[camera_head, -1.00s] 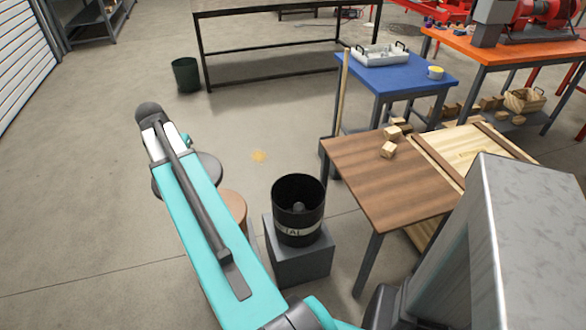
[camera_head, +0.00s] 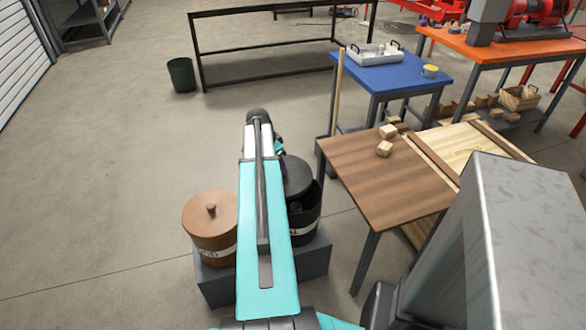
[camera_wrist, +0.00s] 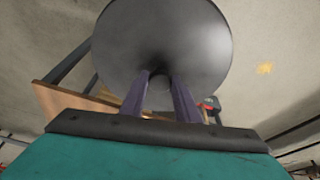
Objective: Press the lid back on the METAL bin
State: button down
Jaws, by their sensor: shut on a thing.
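The dark grey round lid shows in the wrist view (camera_wrist: 165,35), where the two fingers of my gripper (camera_wrist: 160,88) are shut on it at its middle. In the head view the lid (camera_head: 298,175) is partly behind my arm, which also hides the gripper's fingers. The black METAL bin (camera_head: 308,217) stands on a grey plinth, its left side hidden by my arm. The lid is over the bin's far left part. A dark opening shows between lid and rim at the right, so the lid is not seated; the height gap is unclear.
A brown bin (camera_head: 212,250) with a knobbed lid (camera_head: 210,207) stands left of my arm on the same grey plinth (camera_head: 318,262). A wooden-topped table (camera_head: 375,175) with small blocks is close on the right. The floor to the left is clear.

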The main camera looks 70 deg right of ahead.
aim_at(291, 176)
jog(key=shift+m, duration=0.7)
jog(key=s, duration=0.1)
jog(key=s+d+f, duration=0.1)
jog(key=s, duration=0.1)
jog(key=s+d, duration=0.1)
jog(key=s, duration=0.1)
jog(key=shift+f, duration=0.3)
jog(key=shift+w, duration=0.1)
jog(key=shift+f, duration=0.15)
jog(key=shift+f+b, duration=1.65)
jog(key=shift+f, duration=1.4)
jog(key=shift+a+f, duration=0.1)
jog(key=shift+f, duration=0.1)
jog(key=c, duration=0.8)
grip_release()
jog(key=shift+r, duration=0.2)
